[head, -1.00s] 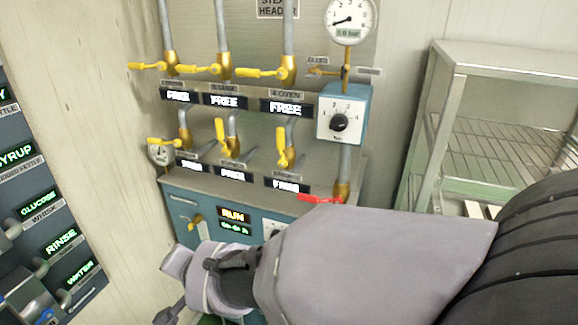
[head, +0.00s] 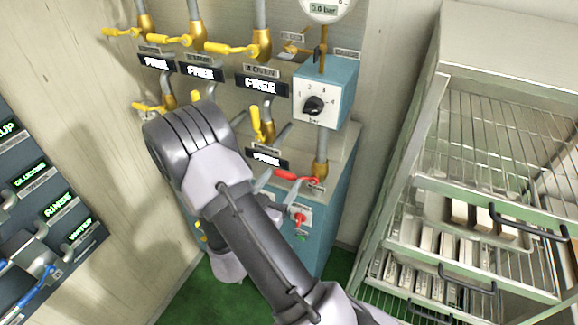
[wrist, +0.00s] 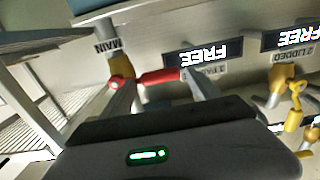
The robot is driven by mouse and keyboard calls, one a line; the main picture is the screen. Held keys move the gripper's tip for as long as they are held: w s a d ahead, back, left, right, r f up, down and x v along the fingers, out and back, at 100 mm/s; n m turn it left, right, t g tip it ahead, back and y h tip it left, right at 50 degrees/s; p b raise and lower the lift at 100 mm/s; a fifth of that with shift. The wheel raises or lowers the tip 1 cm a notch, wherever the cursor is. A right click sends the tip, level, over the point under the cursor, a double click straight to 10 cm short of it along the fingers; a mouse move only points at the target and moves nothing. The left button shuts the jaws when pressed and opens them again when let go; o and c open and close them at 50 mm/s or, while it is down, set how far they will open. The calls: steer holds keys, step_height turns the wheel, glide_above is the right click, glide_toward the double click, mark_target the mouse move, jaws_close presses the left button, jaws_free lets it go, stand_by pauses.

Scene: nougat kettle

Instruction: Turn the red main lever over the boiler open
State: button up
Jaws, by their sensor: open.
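The red main lever (head: 290,175) sits on a brass valve on the vertical pipe over the blue boiler (head: 335,215). Its handle points left, crosswise to the pipe. In the wrist view the red lever (wrist: 158,76) lies across the picture beside the MAIN label (wrist: 107,46). My gripper (wrist: 160,82) is open, with one finger near the lever's red pivot end and the other near its free tip. I cannot tell whether they touch it. In the head view my gripper (head: 290,184) is at the lever, partly hidden by my arm.
A blue box with a pressure knob (head: 314,105) stands above the lever. Yellow-handled valves (head: 232,48) fill the header panel to the left. A red switch (head: 300,218) is just below the lever. A metal rack (head: 470,150) with trays stands on the right.

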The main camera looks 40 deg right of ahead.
steer(key=x, duration=0.6)
steer(key=shift+c, duration=0.2)
jaws_close()
